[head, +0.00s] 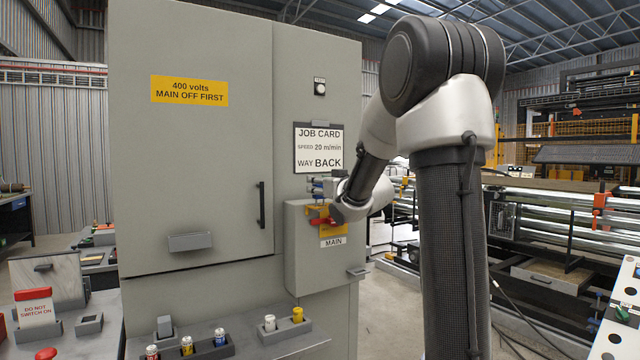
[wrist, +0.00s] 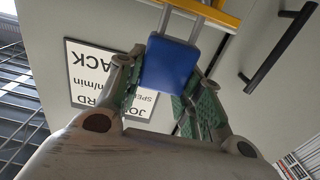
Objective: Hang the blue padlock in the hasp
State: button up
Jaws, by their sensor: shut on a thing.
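The blue padlock (wrist: 168,64) is between the green-padded fingers of my gripper (wrist: 160,92) in the wrist view, its metal shackle pointing up the picture. The shackle legs reach a yellow bar (wrist: 216,12) at the top edge; the shackle's end is cut off, so I cannot tell whether it is through the hasp. In the head view my gripper (head: 326,190) is at the MAIN switch box (head: 305,260), just above its red handle (head: 322,221) and yellow plate (head: 335,230). The hasp is largely hidden there by my gripper and small parts.
A job card (head: 319,147) is on the cabinet (head: 190,110) above the switch box. A black door handle (head: 262,205) stands out to the left. Below are a tray of several small cylinders (head: 180,348) and a DO NOT SWITCH ON tag (head: 35,307). Rollers and rails fill the right.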

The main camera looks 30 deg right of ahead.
jog(key=shift+f, duration=0.95)
jog(key=o, duration=1.1)
jog(key=shift+o, duration=0.2)
jog(key=s, duration=1.2)
jog(key=shift+d, duration=0.15)
